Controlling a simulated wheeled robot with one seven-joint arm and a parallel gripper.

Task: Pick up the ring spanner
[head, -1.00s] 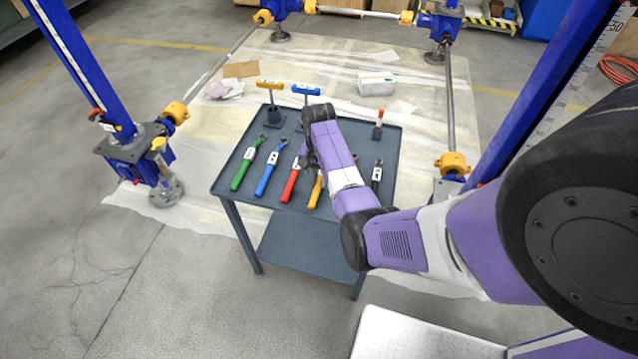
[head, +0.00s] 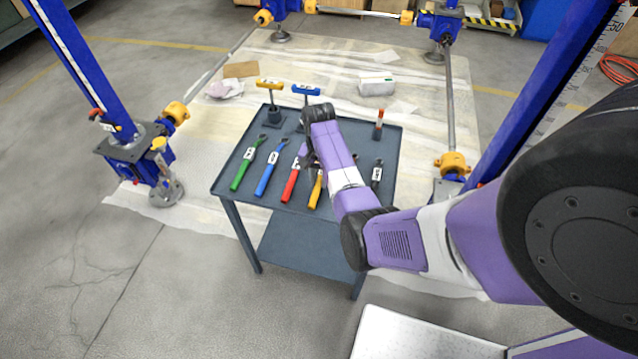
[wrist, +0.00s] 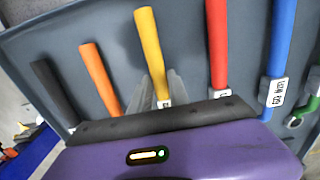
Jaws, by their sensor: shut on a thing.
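Several spanners with coloured handles lie side by side on a grey trolley top (head: 228,186): green (head: 243,173), blue (head: 267,178), red (head: 290,184), yellow (head: 315,192) and black (head: 376,175). An orange handle (wrist: 100,78) also shows in the wrist view. My gripper (wrist: 160,84) is low over the trolley, its pale fingers on both sides of the yellow-handled spanner (wrist: 151,50), shut on it. The spanner's head is hidden behind my wrist, so I cannot tell its shape. In the head view my arm hides the gripper.
A yellow T-handled tool (head: 270,85) and a blue one (head: 305,90) stand at the trolley's back edge, with a small orange-topped tool (head: 379,120) at right. Red (wrist: 217,45) and orange handles flank the gripper closely. Blue jack columns (head: 80,65) stand around the trolley.

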